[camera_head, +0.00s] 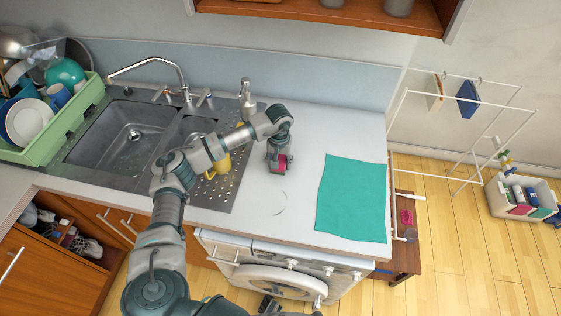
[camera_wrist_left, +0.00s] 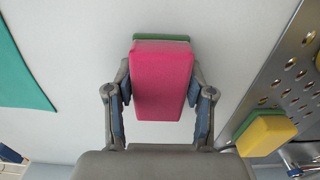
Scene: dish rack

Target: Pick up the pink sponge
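The pink sponge (camera_head: 279,163) is on the white countertop right of the sink, under my left gripper (camera_head: 281,158). In the wrist view, the pink sponge (camera_wrist_left: 162,85) has a pink block face and a green layer at its far end. It lies between the two fingers of my left gripper (camera_wrist_left: 160,85), and the fingertips appear to touch its sides. I cannot tell whether the sponge is lifted off the counter. My right gripper is not clearly seen.
A yellow sponge (camera_wrist_left: 265,132) with a green layer lies on the perforated drainer (camera_wrist_left: 285,80). A teal cloth (camera_head: 351,198) lies to the right on the counter. A tap (camera_head: 150,63) and a soap dispenser (camera_head: 246,98) stand behind. A green dish rack (camera_head: 75,112) is at left.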

